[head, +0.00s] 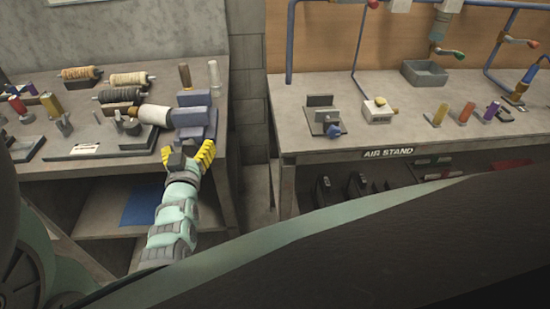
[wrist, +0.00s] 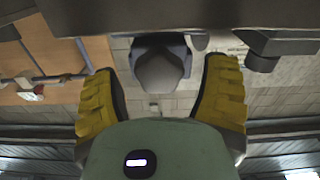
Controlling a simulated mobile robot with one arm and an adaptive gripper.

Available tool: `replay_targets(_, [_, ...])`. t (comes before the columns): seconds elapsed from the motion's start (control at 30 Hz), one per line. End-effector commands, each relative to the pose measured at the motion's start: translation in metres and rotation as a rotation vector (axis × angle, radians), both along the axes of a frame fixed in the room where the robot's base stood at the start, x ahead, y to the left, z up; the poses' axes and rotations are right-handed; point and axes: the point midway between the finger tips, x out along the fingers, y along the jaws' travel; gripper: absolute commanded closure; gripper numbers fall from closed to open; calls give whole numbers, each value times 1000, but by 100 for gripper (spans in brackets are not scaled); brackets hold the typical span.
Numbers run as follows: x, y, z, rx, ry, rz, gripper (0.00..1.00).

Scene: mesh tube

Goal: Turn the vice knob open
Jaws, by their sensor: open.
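The blue-grey vice (head: 193,117) stands at the right front of the left bench, beside a pale roll. Its knob (wrist: 160,72) shows in the wrist view as a dull grey faceted end with a blue-grey part behind it. My gripper (head: 188,155) is at the front of this vice. In the wrist view its two yellow fingers (wrist: 162,85) are open, one on each side of the knob, with a visible gap on both sides. The fingers hide much of the knob in the head view.
The left bench (head: 95,168) also holds several thread spools (head: 125,79), coloured handles and a grey plate. The right bench (head: 375,95) carries a smaller vice-like clamp (head: 322,102) with a blue knob (head: 333,130), a pale box (head: 379,109) and a grey bin (head: 424,73). A gap separates the benches.

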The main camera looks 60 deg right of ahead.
Motion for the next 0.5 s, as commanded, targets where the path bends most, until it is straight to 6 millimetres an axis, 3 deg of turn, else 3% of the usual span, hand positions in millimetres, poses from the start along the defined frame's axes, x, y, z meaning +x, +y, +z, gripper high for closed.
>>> replay_targets(0.47, [7,-10,0,0,0,-4,26])
replay_targets(0.5, [7,-10,0,0,0,-4,22])
